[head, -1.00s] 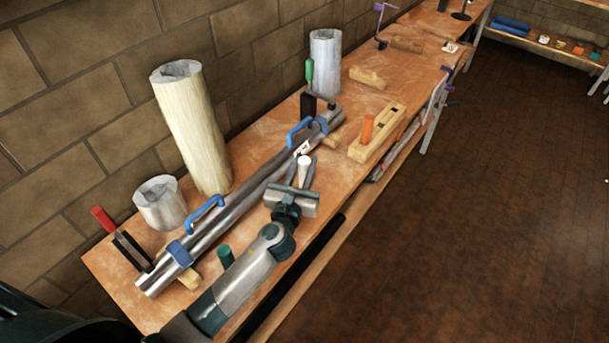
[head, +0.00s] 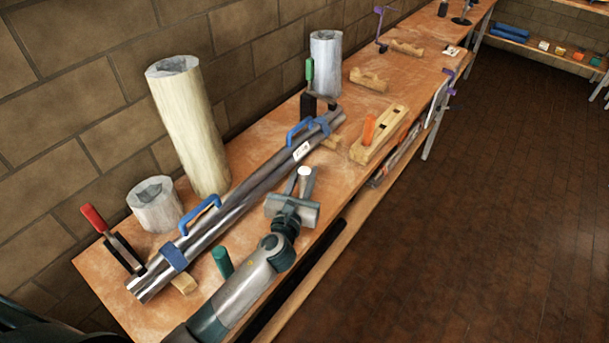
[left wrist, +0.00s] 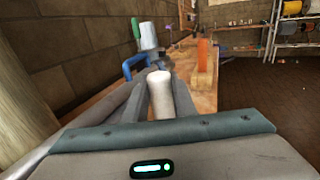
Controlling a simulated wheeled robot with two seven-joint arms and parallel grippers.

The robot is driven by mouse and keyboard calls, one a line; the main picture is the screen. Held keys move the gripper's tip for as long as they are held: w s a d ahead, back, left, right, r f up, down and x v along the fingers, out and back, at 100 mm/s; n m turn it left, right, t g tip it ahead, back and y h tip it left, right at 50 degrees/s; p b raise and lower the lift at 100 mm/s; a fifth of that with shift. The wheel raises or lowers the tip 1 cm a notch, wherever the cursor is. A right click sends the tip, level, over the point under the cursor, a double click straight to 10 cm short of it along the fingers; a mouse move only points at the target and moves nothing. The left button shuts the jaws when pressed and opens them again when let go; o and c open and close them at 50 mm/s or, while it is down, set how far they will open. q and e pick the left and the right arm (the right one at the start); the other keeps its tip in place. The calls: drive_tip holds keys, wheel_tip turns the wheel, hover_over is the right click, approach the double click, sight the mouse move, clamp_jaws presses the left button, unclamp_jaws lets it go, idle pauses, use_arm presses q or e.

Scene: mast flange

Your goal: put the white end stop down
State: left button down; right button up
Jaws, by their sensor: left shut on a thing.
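The white end stop (head: 304,172) is a small pale cylinder. My left gripper (head: 304,180) is shut on it, over the front part of the workbench (head: 330,208), just right of the long metal pipes. In the left wrist view the white end stop (left wrist: 160,92) stands between the two grey fingers, its rounded top showing. Its lower end is hidden by the gripper body, and I cannot tell whether it touches the bench. My right gripper is not in view.
Metal pipes (head: 235,208) with blue handled clamps lie along the bench on wooden blocks. A wooden plane (head: 378,135) lies beyond the gripper. A tall pale roll (head: 190,125) and a short grey roll (head: 155,204) stand near the wall. Bare bench lies between gripper and plane.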

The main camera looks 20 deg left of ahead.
use_arm(q)
drive_tip(key=shift+f, duration=0.15)
drive_tip(key=c, duration=1.5)
unclamp_jaws()
drive_tip(key=shift+o, duration=0.2)
drive_tip(key=shift+r, duration=0.2)
drive_tip(key=shift+s+f, duration=0.1)
drive_tip(key=shift+s, duration=0.1)
drive_tip(key=s+b, duration=0.2)
drive_tip(key=s, duration=0.9)
drive_tip(key=shift+s+d+b, duration=0.25)
drive_tip(key=shift+s+b, duration=0.05)
